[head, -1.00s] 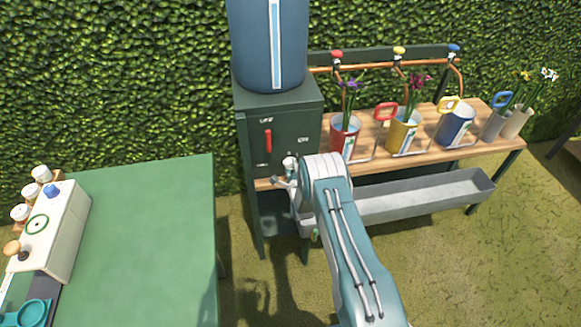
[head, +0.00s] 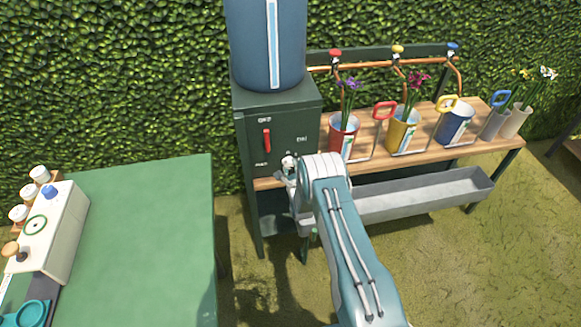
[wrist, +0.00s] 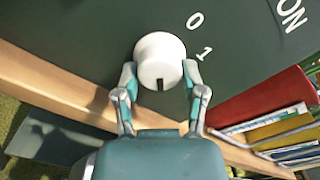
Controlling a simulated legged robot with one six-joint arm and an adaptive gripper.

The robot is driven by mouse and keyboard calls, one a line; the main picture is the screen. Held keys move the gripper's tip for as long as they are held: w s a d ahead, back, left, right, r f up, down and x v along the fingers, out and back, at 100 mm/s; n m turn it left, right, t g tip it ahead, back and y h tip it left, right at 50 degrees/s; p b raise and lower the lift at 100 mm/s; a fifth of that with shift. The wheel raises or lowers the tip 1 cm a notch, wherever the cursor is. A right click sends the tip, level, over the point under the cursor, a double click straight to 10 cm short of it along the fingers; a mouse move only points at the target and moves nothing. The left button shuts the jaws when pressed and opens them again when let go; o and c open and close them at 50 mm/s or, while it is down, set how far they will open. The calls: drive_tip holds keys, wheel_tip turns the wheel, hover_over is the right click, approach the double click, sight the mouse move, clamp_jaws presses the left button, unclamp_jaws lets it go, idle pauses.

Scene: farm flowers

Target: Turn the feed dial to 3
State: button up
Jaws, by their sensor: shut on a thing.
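The feed dial (wrist: 160,60) is a round white knob with a dark notch, on the dark green panel of the cabinet. In the wrist view the notch points toward my gripper, at the bottom of the picture. The white marks 0 and 1 show to the right of the dial; other marks are hidden or out of view. My gripper (wrist: 160,78) is shut on the dial, one finger on each side. In the head view my gripper (head: 289,173) is at the cabinet's lower front, and my wrist largely covers the dial.
A red lever (head: 267,140) is on the cabinet panel (head: 285,125), under a blue tank (head: 268,45). A wooden shelf (head: 375,135) with flower pots stands at right, above a grey trough (head: 420,197). A green table (head: 150,240) is at left.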

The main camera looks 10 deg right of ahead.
drive_tip(key=shift+f, duration=0.15)
drive_tip(key=o, duration=1.1)
drive_tip(key=shift+a, duration=0.1)
drive_tip(key=shift+o, duration=0.2)
drive_tip(key=s, duration=1.2)
drive_tip(key=shift+w, duration=0.1)
